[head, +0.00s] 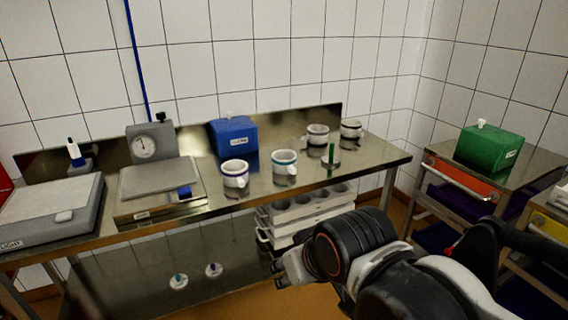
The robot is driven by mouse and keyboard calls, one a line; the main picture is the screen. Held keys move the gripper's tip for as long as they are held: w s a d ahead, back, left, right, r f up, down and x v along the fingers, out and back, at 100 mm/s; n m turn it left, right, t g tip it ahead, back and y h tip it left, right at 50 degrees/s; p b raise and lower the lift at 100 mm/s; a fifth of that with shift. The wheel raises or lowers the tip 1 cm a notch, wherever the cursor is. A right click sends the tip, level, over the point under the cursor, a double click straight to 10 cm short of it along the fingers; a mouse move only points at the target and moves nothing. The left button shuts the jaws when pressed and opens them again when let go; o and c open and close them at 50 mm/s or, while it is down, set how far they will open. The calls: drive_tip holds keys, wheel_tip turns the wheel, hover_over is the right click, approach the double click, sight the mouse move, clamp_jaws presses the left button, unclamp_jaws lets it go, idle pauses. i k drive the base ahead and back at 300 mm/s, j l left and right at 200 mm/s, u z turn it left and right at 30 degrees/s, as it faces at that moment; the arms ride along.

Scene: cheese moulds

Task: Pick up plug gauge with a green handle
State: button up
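The plug gauge with a green handle (331,152) stands upright toward the right part of the steel bench, its thin green handle pointing up from a pale round base. It is in front of two metal-and-white moulds. My gripper (281,272) is low in front of the bench, below and left of the plug gauge and well apart from it. It points left, and the fingers are small and partly hidden by the wrist, so I cannot tell whether they are open. No held object shows.
A purple-banded mould (235,180) and a teal-banded mould (284,168) stand left of the gauge, with a blue box (233,136) behind. A dial scale (159,180) is further left. White racks (305,207) sit below the bench. A green box (489,148) is on the right trolley.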

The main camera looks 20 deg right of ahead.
sight(331, 160)
drive_tip(key=i+l, duration=0.2)
drive_tip(key=i+l+u, duration=0.15)
drive_tip(key=l, duration=0.3)
drive_tip(key=i+l, duration=0.2)
drive_tip(key=l, duration=0.15)
drive_tip(key=i+l+u, duration=0.1)
drive_tip(key=l, duration=0.2)
drive_tip(key=i+l+u, duration=0.1)
drive_tip(key=l, duration=0.25)
drive_tip(key=i+l, duration=0.25)
drive_tip(key=l, duration=0.15)
drive_tip(key=i+l+u, duration=0.1)
drive_tip(key=l, duration=0.25)
drive_tip(key=i+l+u, duration=0.1)
drive_tip(key=l, duration=0.25)
drive_tip(key=i, duration=0.05)
